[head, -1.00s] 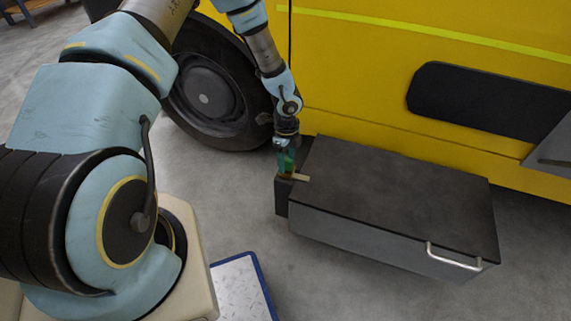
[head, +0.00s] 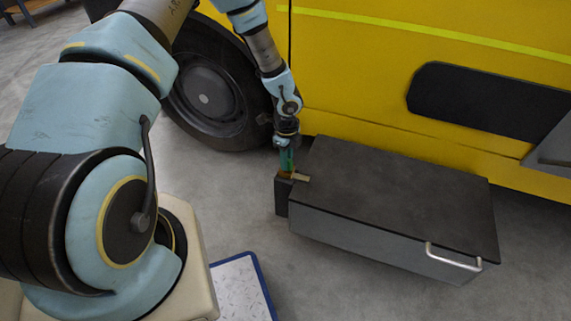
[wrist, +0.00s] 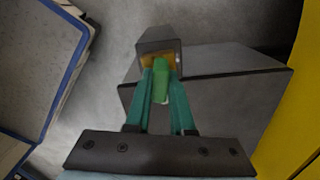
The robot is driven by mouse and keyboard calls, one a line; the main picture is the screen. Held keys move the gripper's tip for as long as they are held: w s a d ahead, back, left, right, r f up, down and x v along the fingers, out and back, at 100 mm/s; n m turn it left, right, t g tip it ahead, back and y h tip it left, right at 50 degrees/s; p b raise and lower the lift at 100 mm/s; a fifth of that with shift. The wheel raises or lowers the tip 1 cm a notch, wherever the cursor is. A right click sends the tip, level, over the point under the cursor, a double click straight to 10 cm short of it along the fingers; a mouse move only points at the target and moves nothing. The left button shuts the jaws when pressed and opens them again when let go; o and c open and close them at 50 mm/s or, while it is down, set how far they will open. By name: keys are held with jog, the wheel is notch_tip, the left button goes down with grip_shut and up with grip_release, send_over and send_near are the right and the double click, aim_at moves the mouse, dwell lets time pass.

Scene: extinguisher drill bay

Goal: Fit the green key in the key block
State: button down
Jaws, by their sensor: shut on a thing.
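The green key (wrist: 161,68) is between the two teal fingers of my gripper (wrist: 160,75) in the wrist view. My gripper (head: 287,165) is shut on it and points down. The key block (wrist: 158,46) is a dark block with a tan face, just beyond the fingertips. In the head view the key block (head: 283,196) stands at the left end of the dark chest, right below my gripper. The key's far end meets the tan face in the wrist view; I cannot tell whether it is inside the block.
The dark grey chest (head: 400,195) has a flat top and a silver handle (head: 453,257) at its right front. The yellow vehicle (head: 380,90) and its wheel (head: 205,97) stand close behind.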

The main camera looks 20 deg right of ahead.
jog(key=shift+r, duration=0.1)
jog(key=shift+r+p, duration=1.25)
jog(key=shift+r, duration=0.15)
jog(key=shift+r, duration=0.1)
jog(key=shift+r+p, duration=1.8)
jog(key=shift+r, duration=0.1)
